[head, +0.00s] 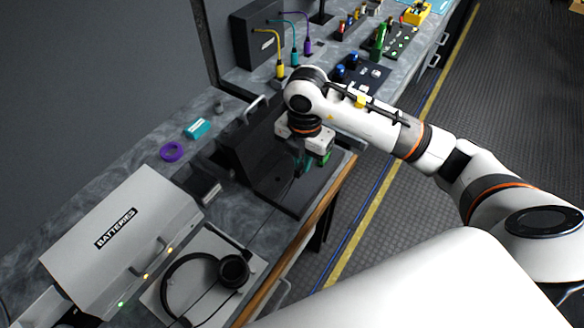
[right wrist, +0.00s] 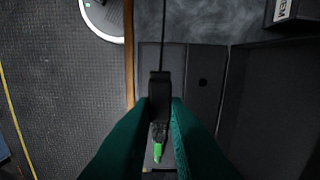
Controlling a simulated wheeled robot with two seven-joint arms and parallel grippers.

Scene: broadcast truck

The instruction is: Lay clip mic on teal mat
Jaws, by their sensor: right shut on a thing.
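My right gripper (head: 304,163) hangs over the dark grey angled stand (head: 262,150) in the middle of the bench. In the right wrist view its teal fingers (right wrist: 159,128) are shut on a small black clip-like piece, apparently the clip mic (right wrist: 159,88). A thin black cable runs up from it, and a green part (right wrist: 158,151) shows between the fingers. In the head view the gripper mostly hides the piece. A pale teal flat patch (head: 438,5), possibly the teal mat, shows at the far end of the bench, cut by the top edge. My left gripper is not in view.
A batteries box (head: 122,240) and headphones (head: 205,285) are at the near left. A small teal box (head: 197,128) and purple ring (head: 172,151) lie behind. A black panel (head: 256,38) with coloured plugs and a green-buttoned board (head: 398,42) stand farther along. Floor is clear at right.

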